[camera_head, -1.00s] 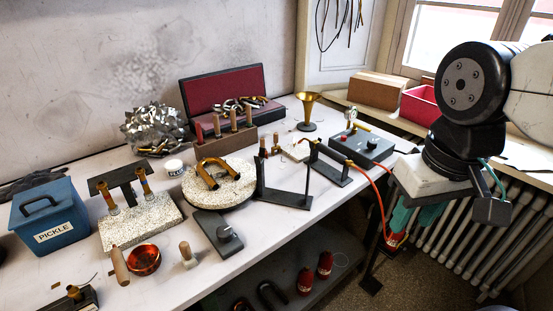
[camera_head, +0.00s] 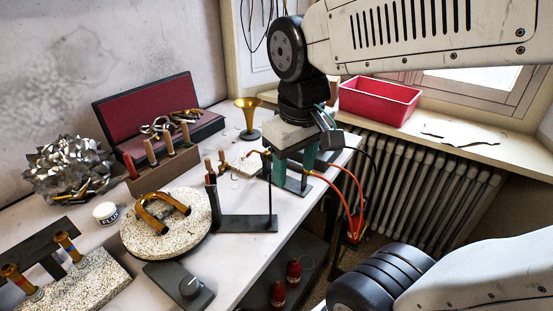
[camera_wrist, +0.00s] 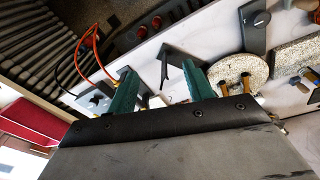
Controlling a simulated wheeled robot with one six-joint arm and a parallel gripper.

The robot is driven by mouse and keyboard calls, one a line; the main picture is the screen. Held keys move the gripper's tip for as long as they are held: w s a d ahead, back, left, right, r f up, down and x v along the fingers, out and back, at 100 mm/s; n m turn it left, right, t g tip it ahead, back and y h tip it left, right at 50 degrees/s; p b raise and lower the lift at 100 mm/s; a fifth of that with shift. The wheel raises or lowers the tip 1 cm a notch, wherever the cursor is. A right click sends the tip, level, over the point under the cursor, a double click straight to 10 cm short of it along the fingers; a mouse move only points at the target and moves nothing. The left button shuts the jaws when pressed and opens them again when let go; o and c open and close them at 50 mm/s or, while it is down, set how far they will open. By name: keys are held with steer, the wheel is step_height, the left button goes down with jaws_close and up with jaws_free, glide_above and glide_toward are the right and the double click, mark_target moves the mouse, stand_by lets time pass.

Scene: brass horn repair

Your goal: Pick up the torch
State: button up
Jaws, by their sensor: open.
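The hose (camera_wrist: 92,50) runs to near the left finger there. I cannot make out the torch's handle or tell whether a finger touches it.
A dark bracket (camera_head: 247,223) stands just left of the gripper. A brass horn bell (camera_head: 249,118), a round speckled block (camera_head: 135,235) and a wooden rack (camera_head: 165,172) are further left. A red bin (camera_head: 380,100) sits on the sill. A radiator (camera_head: 430,185) is at the right.

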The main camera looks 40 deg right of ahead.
steer(key=w+d+f+n+h, duration=0.1)
steer(key=w+d+f, duration=0.15)
steer(key=w, duration=0.35)
steer(key=w+d+f+n, duration=0.1)
steer(key=w+d, duration=0.2)
steer(key=w, duration=0.3)
steer(key=n, duration=0.2)
glide_above(292, 165)
steer(key=w+a, duration=0.2)
steer(key=w, duration=0.1)
step_height(292, 165, down, 8)
steer(key=f, duration=0.2)
steer(key=d+f, duration=0.1)
steer(key=f, duration=0.2)
steer(key=shift+w+d+f, duration=0.3)
steer(key=shift+w+f, duration=0.05)
steer(key=shift+f, duration=0.55)
steer(key=c, duration=1)
